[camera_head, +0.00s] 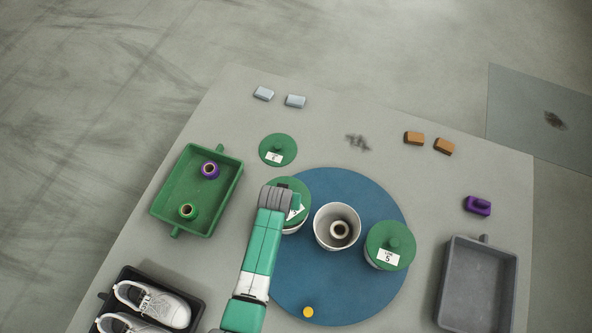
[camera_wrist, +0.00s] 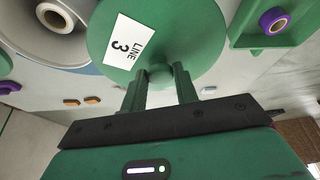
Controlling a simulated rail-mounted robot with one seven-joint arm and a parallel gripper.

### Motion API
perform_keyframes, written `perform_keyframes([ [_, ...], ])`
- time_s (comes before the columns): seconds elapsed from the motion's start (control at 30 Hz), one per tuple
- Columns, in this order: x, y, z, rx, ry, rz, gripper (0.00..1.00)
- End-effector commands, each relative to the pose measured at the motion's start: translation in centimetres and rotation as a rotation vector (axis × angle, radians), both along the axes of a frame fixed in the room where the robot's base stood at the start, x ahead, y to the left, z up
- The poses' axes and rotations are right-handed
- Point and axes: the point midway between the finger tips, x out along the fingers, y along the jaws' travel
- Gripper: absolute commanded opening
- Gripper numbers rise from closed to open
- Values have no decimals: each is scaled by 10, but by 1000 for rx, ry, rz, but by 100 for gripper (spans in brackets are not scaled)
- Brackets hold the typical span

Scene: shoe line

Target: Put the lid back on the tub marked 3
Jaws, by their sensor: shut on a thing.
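My gripper (camera_wrist: 160,78) is shut on the knob of a round green lid (camera_wrist: 190,30), whose white label reads "LINE 3" in the wrist view. In the head view this lid (camera_head: 296,190) is partly hidden by my gripper (camera_head: 292,203). It is over a white tub (camera_head: 294,231) on the left of the blue disc. Only a little of that tub shows, and I cannot tell whether the lid is seated or just above it. An open white tub (camera_head: 322,233) stands beside it with a spool inside; it also shows in the wrist view (camera_wrist: 28,45).
A lidded tub marked 5 (camera_head: 390,240) stands right on the blue disc (camera_head: 340,290). Another green lid (camera_head: 278,145) lies on the table behind. A green tray (camera_head: 160,205) with two spools is left, a grey tray (camera_head: 478,285) right. Several small blocks lie at the back.

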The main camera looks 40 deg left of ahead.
Motion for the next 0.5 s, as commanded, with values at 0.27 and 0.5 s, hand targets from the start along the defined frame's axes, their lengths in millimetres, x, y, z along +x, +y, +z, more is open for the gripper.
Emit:
perform_keyframes([
  [0.27,1,0,-16,0,0,-1,6],
  [0.5,1,0,-44,0,0,-2,6],
])
